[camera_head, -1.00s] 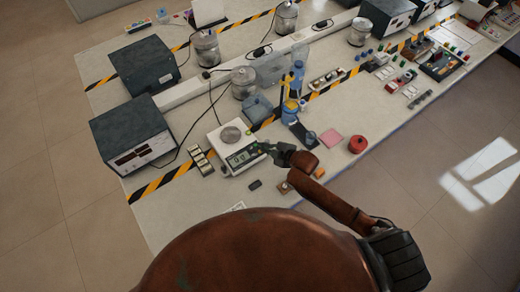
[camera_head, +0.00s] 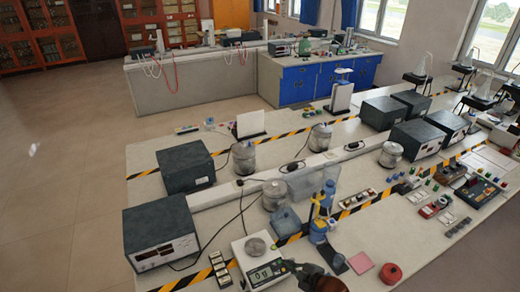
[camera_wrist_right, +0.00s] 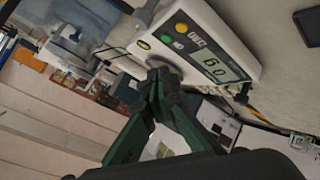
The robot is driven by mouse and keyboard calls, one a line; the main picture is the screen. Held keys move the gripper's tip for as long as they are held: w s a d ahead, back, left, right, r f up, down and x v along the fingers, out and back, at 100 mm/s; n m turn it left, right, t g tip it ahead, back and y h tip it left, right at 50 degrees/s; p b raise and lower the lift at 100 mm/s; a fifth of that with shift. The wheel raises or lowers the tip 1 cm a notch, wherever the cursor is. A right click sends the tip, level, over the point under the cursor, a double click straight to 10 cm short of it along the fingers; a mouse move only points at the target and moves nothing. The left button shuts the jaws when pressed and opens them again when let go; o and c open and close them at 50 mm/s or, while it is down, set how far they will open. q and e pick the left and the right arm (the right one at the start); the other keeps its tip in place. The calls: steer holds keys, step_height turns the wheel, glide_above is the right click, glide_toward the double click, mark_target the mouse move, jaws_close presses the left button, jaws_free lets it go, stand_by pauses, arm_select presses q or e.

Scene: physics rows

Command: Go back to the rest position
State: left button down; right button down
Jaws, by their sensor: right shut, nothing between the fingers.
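My right gripper (camera_head: 290,266) is at the bottom of the head view, beside the right front corner of a white digital scale (camera_head: 239,254). In the right wrist view, the green and black fingers of this gripper (camera_wrist_right: 160,78) are shut with nothing between them. Their tips are close to the scale's front (camera_wrist_right: 192,62), by its buttons and display. I cannot tell whether they touch it. My left gripper is not in view.
A blue bottle on a stand (camera_head: 319,229), a pink square (camera_head: 360,262) and a red round object (camera_head: 390,273) are right of the gripper. Dark power units (camera_head: 160,238) stand at left. Metal canisters (camera_head: 244,158) and more instruments crowd the bench. Open floor (camera_head: 60,190) lies left.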

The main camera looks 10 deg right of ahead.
steer(key=s+d+f+m+g+h, duration=0.15)
steer(key=s+d+m, duration=0.4)
steer(key=s, duration=0.55)
steer(key=s+d+m+g+h, duration=0.3)
steer(key=s+d+m, duration=0.3)
steer(key=s, duration=0.5)
steer(key=s+d+m+g+h, duration=0.2)
steer(key=s+d+m, duration=0.2)
steer(key=s+d, duration=0.5)
steer(key=s+a+f+b, duration=0.2)
steer(key=f, duration=1.5)
steer(key=s+a+f+b, duration=0.1)
steer(key=a+f+b, duration=0.1)
steer(key=f, duration=1.4)
steer(key=s+f+n+g+b, duration=0.1)
steer(key=s+f+b, duration=0.3)
steer(key=s+f, duration=1.6)
step_height(320, 180, down, 3)
steer(key=shift+f+g+y, duration=0.1)
steer(key=shift+g+y, duration=0.25)
steer(key=shift+g, duration=0.3)
steer(key=shift+s+n, duration=0.15)
steer(key=shift+n, duration=0.1)
